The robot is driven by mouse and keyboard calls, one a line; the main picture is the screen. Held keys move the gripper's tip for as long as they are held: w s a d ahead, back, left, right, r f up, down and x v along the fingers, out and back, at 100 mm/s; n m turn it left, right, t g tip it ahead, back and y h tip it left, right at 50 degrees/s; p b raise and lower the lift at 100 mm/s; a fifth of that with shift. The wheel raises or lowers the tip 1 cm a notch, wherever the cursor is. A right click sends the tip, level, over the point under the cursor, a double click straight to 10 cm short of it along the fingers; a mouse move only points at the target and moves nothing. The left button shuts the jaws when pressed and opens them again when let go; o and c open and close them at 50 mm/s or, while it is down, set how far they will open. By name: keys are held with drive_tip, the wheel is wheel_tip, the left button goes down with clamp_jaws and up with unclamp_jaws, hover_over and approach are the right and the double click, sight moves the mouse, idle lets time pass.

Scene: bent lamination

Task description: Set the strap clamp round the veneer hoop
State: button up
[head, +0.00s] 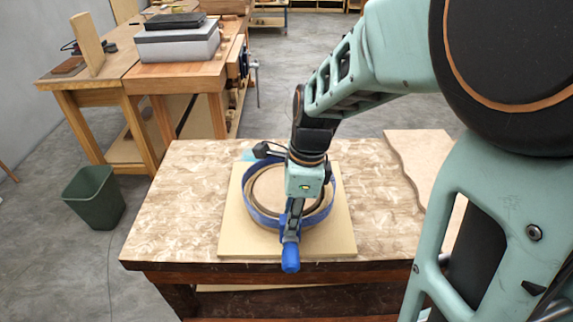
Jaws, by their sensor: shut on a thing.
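The veneer hoop (262,192) is a thin brown ring around a round tan form on a square pale board (233,225). The strap clamp (248,208) is a blue band that runs around the outside of the hoop. Its blue handle (290,258) points toward the front edge of the table. My gripper (291,208) is over the front of the hoop and is shut on the strap clamp near the handle. My wrist hides part of the hoop and the band, and I cannot tell whether the band touches the hoop all round.
The table (170,215) is clear left of the board. A thin tan sheet (425,160) lies at its right edge. A green bin (93,197) stands on the floor at left. Wooden workbenches (160,72) with a grey box (177,42) stand behind.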

drive_tip(key=shift+f+b, duration=0.95)
drive_tip(key=shift+f, duration=0.95)
drive_tip(key=o, duration=1.2)
drive_tip(key=shift+c, duration=0.2)
drive_tip(key=r, duration=0.4)
drive_tip(key=d+r, duration=0.1)
drive_tip(key=r, duration=0.7)
drive_tip(key=shift+s+d, duration=0.1)
drive_tip(key=shift+d, duration=0.25)
drive_tip(key=shift+r, duration=0.1)
drive_tip(key=shift+d+r+p, duration=0.2)
drive_tip(key=shift+r+p, duration=1.2)
drive_tip(key=shift+p, duration=0.1)
drive_tip(key=shift+d+r+p, duration=0.2)
drive_tip(key=shift+r+p, duration=1.2)
drive_tip(key=shift+p, duration=0.05)
